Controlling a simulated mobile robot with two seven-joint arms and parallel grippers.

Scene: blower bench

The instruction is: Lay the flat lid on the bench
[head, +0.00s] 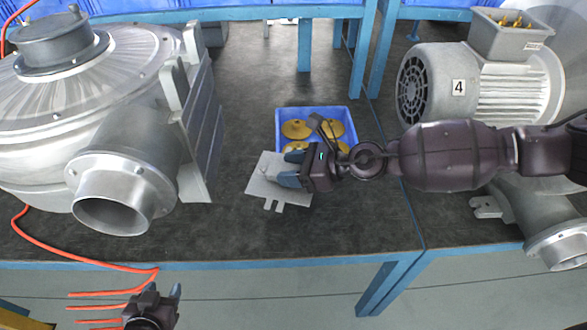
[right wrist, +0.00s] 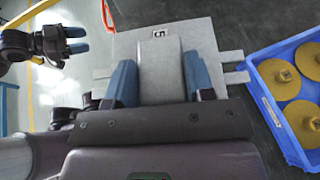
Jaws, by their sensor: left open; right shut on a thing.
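The flat lid (head: 262,188) is a thin light-grey plate with small tabs, over the bench top left of centre. In the right wrist view the lid (right wrist: 205,40) bears a label "5" and a raised grey block. My right gripper (head: 287,172) is shut on the lid, its blue fingers on either side of that block in the right wrist view (right wrist: 162,85). I cannot tell whether the plate touches the bench. My left gripper (head: 165,290) is open and empty, low in front of the bench; it also shows in the right wrist view (right wrist: 76,40).
A blue bin (head: 316,110) of yellow discs stands on the dark bench (head: 345,225) just behind the lid. A large blower housing (head: 90,100) is at the left. A motor (head: 490,85) marked 4 is at the right. Bare bench lies in front of the lid.

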